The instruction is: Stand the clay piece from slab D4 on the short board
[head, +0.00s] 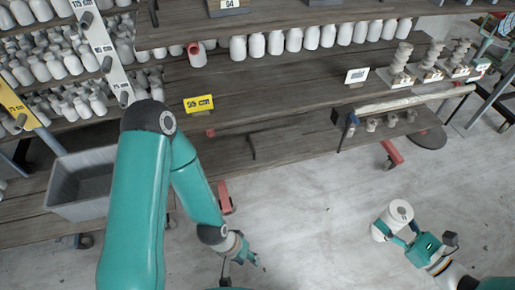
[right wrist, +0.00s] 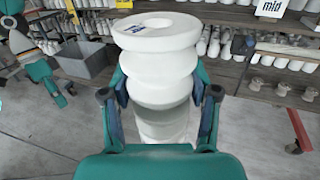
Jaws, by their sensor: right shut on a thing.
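A white ribbed clay piece (head: 400,211) with a hole in its top is held upright over the floor at the lower right. In the right wrist view the clay piece (right wrist: 155,62) fills the middle, with a blue mark on its top rim. My right gripper (head: 398,232) is shut on it, one finger on each side. My left gripper (head: 240,255) hangs over the floor at the bottom centre, apart from any object; its finger gap is unclear. A card (head: 229,4) at the top edge seems to read D4. I cannot tell which board is the short one.
Shelves (head: 290,90) hold rows of white jars (head: 275,43). Stacked clay pieces (head: 401,58) stand on small slabs at the right. A yellow 25 cm sign (head: 199,104) marks a shelf edge. A grey bin (head: 82,185) stands left. The floor (head: 310,200) between my grippers is clear.

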